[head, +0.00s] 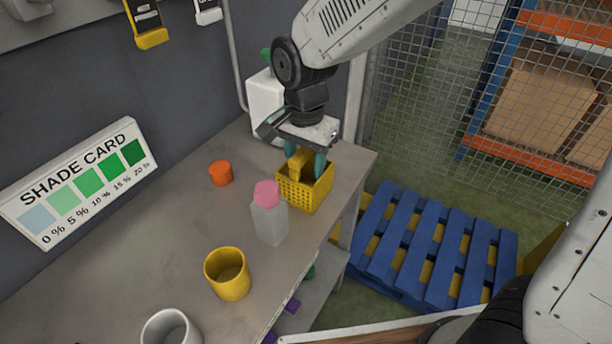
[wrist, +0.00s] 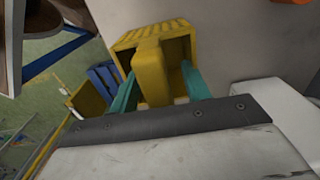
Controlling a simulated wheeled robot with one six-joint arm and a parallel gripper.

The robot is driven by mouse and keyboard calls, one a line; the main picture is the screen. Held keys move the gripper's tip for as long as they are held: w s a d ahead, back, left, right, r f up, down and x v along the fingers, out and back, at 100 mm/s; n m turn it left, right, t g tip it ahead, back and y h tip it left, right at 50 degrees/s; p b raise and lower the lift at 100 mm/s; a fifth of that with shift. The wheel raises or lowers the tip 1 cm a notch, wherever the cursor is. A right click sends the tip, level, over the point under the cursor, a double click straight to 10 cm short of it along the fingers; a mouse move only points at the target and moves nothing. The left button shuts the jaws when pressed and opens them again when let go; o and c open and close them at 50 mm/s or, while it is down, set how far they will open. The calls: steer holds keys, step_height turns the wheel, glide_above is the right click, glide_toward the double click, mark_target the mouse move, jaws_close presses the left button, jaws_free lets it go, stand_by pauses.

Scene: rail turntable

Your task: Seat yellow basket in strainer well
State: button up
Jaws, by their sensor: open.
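The yellow basket (head: 304,190) stands on the grey bench near its far right edge, with perforated sides and a raised yellow grip. It also shows in the wrist view (wrist: 153,32). My gripper (head: 305,161) is directly above the basket, pointing down. Its two teal fingers sit on either side of the yellow grip, and in the wrist view the gripper (wrist: 160,88) has the grip between the fingers. The jaws are open; contact with the grip cannot be told. I cannot identify a strainer well in either view.
A clear bottle with a pink cap (head: 268,216) stands close in front of the basket. A yellow cup (head: 228,274), a white cup (head: 171,328) and an orange cap (head: 220,173) are on the bench (head: 170,235). A white container (head: 266,104) stands behind. A blue pallet (head: 432,245) lies right.

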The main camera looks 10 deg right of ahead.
steer(key=shift+f, duration=0.1)
jaws_close()
